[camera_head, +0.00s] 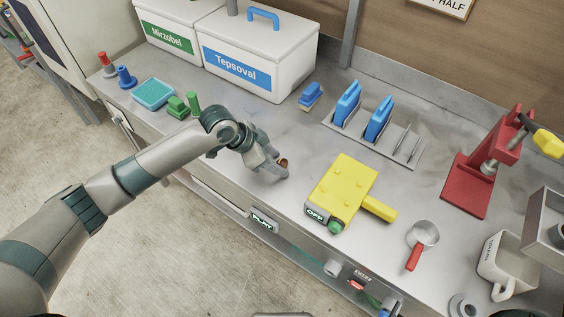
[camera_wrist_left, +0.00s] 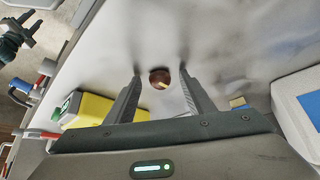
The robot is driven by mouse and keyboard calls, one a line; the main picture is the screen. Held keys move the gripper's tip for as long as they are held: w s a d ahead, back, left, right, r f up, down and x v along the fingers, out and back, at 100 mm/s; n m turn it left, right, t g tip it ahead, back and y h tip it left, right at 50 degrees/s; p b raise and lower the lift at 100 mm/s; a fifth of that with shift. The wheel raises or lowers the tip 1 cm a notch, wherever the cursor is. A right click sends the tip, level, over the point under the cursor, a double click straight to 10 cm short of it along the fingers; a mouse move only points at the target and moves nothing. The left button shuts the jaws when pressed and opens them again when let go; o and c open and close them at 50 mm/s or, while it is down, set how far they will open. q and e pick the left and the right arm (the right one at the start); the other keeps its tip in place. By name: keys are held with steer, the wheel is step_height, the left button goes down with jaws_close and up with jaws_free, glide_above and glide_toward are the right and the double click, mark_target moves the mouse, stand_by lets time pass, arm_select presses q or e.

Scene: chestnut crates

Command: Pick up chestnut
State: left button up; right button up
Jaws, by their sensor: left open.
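The chestnut (camera_head: 284,162) is a small brown thing on the grey metal counter, left of the yellow device. In the left wrist view the chestnut (camera_wrist_left: 160,78) is round and brown with a pale patch. It lies between the two fingers, near their tips. My left gripper (camera_head: 282,170) is open around the chestnut, close over the counter, and partly hides it in the head view. It also shows in the left wrist view (camera_wrist_left: 160,80), with a gap on both sides of the chestnut. My right gripper is not seen in the head view.
A yellow device (camera_head: 345,185) stands right of the gripper. A grey rack (camera_head: 400,142) with blue pieces and a blue brush (camera_head: 310,95) lie behind. White boxes (camera_head: 262,50) stand at the back left. A red stand (camera_head: 480,170), small pan (camera_head: 424,234) and mug (camera_head: 508,265) are at right.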

arm_select(q)
steer(key=shift+c, duration=0.7)
steer(key=c, duration=1)
steer(key=shift+r, duration=0.1)
steer(key=shift+r+b, duration=0.35)
steer(key=shift+r, duration=0.15)
steer(key=r, duration=0.1)
steer(key=r+b, duration=0.1)
steer(key=d+r, duration=0.1)
steer(key=shift+s+r, duration=0.15)
steer(key=shift+s, duration=0.15)
steer(key=s+d+r+b, duration=0.3)
steer(key=s+d+r, duration=0.3)
steer(key=d, duration=0.2)
steer(key=shift+s+d+r, duration=0.15)
steer(key=shift+d+r, duration=0.05)
steer(key=shift+r, duration=0.1)
